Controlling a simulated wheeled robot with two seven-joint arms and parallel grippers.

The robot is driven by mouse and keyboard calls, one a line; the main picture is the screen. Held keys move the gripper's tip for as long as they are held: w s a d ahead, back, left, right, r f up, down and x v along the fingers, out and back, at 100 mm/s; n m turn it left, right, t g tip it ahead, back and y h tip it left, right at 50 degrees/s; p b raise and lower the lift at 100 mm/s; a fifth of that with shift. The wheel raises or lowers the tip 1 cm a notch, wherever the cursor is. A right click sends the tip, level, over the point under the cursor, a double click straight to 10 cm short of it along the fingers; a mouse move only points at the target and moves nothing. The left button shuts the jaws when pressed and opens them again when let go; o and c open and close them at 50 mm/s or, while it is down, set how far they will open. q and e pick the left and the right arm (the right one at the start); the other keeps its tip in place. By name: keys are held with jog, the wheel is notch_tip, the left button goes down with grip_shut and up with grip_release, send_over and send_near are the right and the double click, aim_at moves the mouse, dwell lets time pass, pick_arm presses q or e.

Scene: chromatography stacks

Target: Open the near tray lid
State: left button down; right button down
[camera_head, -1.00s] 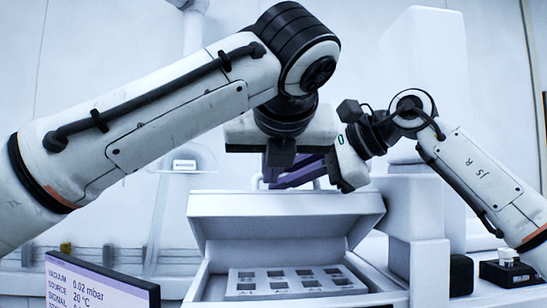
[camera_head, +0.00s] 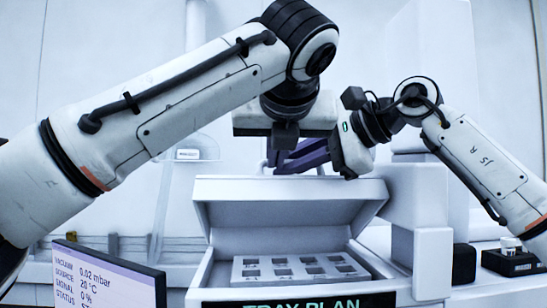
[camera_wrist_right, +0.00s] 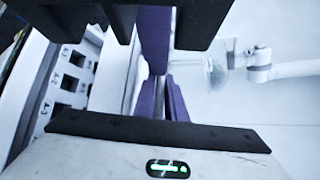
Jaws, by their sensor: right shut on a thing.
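The near tray is a white box (camera_head: 207,272) with its lid (camera_head: 290,208) raised and tilted back on the far side. Inside lies a pale plate (camera_head: 292,282) with several square dark wells. My right gripper (camera_head: 300,157) has purple fingers and sits at the lid's top edge, shut on the lid. The exact contact is partly hidden behind the lid. In the right wrist view, the purple fingers (camera_wrist_right: 160,85) lie close together along a pale edge, with the slotted plate (camera_wrist_right: 75,70) at the left. My left arm crosses above the lid; its gripper fingers do not show.
A screen (camera_head: 105,275) with vacuum readings stands at the lower left. A "TRAY PLAN" label (camera_head: 300,303) is at the tray's front. White blocks (camera_head: 420,225) stand close to the tray's right.

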pick_arm(q)
jog(key=shift+w+a+r, duration=0.2)
jog(key=shift+w+a, duration=0.3)
pick_arm(e)
jog(key=shift+s+a+f, duration=0.15)
jog(key=shift+s+a, duration=0.15)
jog(key=shift+s, duration=0.1)
jog(key=c, duration=2.1)
grip_release()
pick_arm(q)
jog(key=shift+d, duration=0.15)
pick_arm(e)
jog(key=shift+s+d, duration=0.1)
jog(key=shift+d, duration=0.05)
